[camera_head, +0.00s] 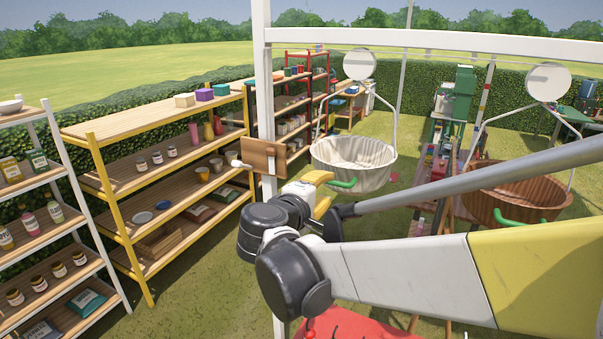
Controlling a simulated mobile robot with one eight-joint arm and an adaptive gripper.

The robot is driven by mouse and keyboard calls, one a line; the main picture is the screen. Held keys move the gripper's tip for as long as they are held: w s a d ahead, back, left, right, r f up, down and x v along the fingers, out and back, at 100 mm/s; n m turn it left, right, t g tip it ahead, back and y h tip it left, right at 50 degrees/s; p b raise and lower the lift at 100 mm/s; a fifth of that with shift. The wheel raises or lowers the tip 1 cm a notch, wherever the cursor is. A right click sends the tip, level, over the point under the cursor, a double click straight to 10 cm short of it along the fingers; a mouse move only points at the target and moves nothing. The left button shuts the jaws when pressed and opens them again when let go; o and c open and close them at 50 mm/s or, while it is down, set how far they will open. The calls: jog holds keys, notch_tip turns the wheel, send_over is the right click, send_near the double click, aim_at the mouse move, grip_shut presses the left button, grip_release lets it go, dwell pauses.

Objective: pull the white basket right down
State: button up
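The white basket (355,168) hangs by thin white arms below a round white disc (360,63) in the middle of the view. It is upright, with an open top and a green handle (343,184) on its near lower side. My gripper (327,192) is at the basket's near left side, its two yellow fingers spread apart. The left end of the green handle lies close to the fingertips. I cannot tell whether the fingers touch the handle. I see nothing held between them.
A brown basket (518,192) with a green handle hangs at the right under another white disc (548,81). A white post (263,60) and crossbar stand in front. A wooden board (262,158) is on the post. Yellow shelves (150,123) with goods stand left.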

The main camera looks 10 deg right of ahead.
aim_at(333, 184)
jog(key=p+x, duration=0.1)
jog(key=x, duration=0.4)
jog(key=shift+w+d+f, duration=0.1)
jog(key=shift+w+d, duration=0.15)
jog(key=shift+w, duration=0.1)
grip_shut()
